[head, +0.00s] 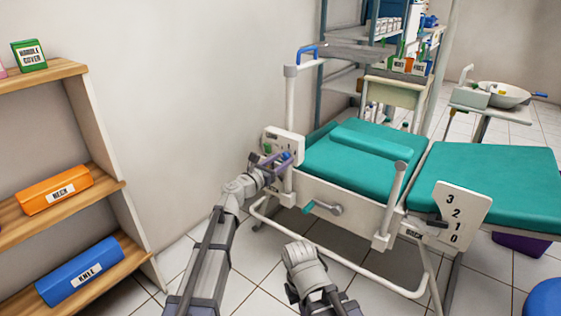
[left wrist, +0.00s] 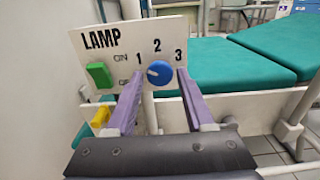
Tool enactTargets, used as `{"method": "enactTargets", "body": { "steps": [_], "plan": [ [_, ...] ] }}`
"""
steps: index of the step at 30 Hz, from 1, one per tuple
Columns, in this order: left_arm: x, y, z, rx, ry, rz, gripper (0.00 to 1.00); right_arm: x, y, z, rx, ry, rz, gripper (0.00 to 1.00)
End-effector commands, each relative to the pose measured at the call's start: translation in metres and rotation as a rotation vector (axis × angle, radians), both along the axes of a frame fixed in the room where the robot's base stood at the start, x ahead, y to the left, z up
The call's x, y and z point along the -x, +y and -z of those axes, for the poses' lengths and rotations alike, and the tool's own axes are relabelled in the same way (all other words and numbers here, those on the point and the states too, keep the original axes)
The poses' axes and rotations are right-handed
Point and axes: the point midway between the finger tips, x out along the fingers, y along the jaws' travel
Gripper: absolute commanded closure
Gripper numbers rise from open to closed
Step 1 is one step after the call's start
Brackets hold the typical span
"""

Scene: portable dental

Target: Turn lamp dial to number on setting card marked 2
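The white lamp panel (left wrist: 118,38) is marked LAMP and stands by the treatment chair; it also shows in the head view (head: 284,141). Its blue dial (left wrist: 161,74) has 1, 2 and 3 around it. A pale mark shows on the dial's left side, nearest the 1. My left gripper (left wrist: 154,96) is open, its purple fingers on either side of the dial; I cannot tell whether they touch it. In the head view the left gripper (head: 280,160) is at the panel. Part of my right arm shows low in the head view, its fingers not discernible. I see no setting card marked 2.
A green switch (left wrist: 99,75) sits left of the dial, with a yellow part (left wrist: 101,117) below. The teal chair (head: 354,163) has a crank (head: 323,208) and a board (head: 457,216) numbered 3 to 0. Wooden shelves (head: 109,188) stand left. Some tiled floor is clear.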

Motion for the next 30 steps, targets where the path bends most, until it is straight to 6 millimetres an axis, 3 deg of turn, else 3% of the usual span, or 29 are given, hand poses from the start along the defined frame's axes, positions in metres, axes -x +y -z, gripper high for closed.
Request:
{"method": "enactTargets", "body": {
  "steps": [2,13,30],
  "plan": [
    [0.0000,0.0001,0.0000,0.000,0.000,0.000,0.57,0.0000,0.0000,0.0000,0.000,0.000,0.000,1.00],
    [0.0000,0.0003,0.0000,0.000,0.000,0.000,0.98,0.0000,0.0000,0.0000,0.000,0.000,0.000,1.00],
    [-0.0001,0.0005,0.0000,-0.100,-0.072,0.000,1.00,0.0000,0.0000,-0.0001,0.000,0.000,0.000,1.00]
  ]
}}
